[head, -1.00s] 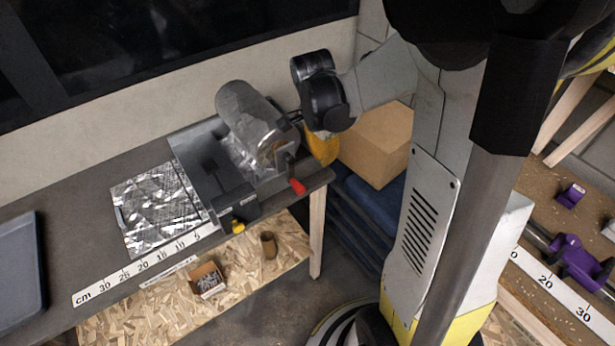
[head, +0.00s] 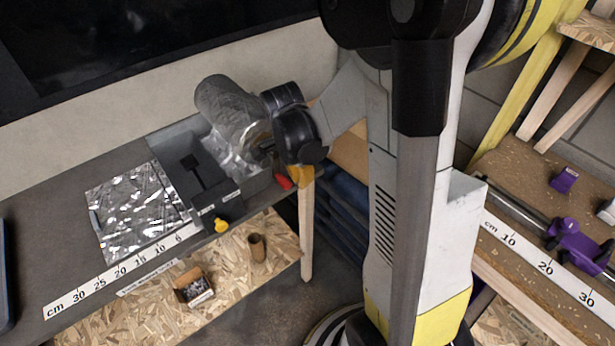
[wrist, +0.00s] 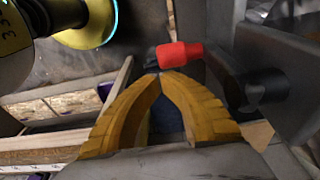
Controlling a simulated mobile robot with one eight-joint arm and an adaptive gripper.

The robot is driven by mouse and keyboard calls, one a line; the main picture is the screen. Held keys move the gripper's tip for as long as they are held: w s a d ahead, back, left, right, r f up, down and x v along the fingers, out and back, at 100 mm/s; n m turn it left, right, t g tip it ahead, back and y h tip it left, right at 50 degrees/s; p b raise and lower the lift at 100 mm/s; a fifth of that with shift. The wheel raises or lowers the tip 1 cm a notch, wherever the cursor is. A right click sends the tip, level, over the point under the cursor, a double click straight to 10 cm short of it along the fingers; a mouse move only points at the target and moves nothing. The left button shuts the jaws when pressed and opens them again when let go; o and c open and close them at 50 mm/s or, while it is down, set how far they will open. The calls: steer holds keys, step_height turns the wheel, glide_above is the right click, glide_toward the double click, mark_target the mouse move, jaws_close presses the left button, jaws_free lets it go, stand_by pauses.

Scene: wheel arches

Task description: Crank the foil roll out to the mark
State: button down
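The foil roll (head: 232,108) sits in a grey dispenser (head: 258,188) at the right end of the bench. A crinkled silver foil sheet (head: 130,205) lies flat left of it, behind a cm scale (head: 110,276). The red crank handle (head: 284,182) is at the dispenser's right end. My gripper (head: 299,175) is right beside the handle. In the wrist view, the yellow fingertips (wrist: 160,73) come together, with nothing seen between them. The red handle (wrist: 180,55) is just beyond the tips; I cannot tell whether they touch it. My wrist hides the crank arm in the head view.
A small open box (head: 193,286) and a brown cardboard tube (head: 257,247) stand on the lower shelf. A wooden bench with a purple tool (head: 575,243) is at the right.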

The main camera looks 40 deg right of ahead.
mark_target(291, 187)
stand_by(0.3)
steer(key=a, duration=0.1)
steer(key=a+y, duration=0.1)
steer(key=a, duration=0.1)
steer(key=shift+f+y, duration=0.3)
steer(key=shift+f, duration=0.15)
steer(key=d+f+b, duration=0.2)
steer(key=d+b, duration=0.1)
steer(key=d, duration=0.1)
step_height(291, 187, up, 10)
steer(key=d+p, duration=0.1)
steer(key=p, duration=0.4)
steer(key=shift+d, duration=0.2)
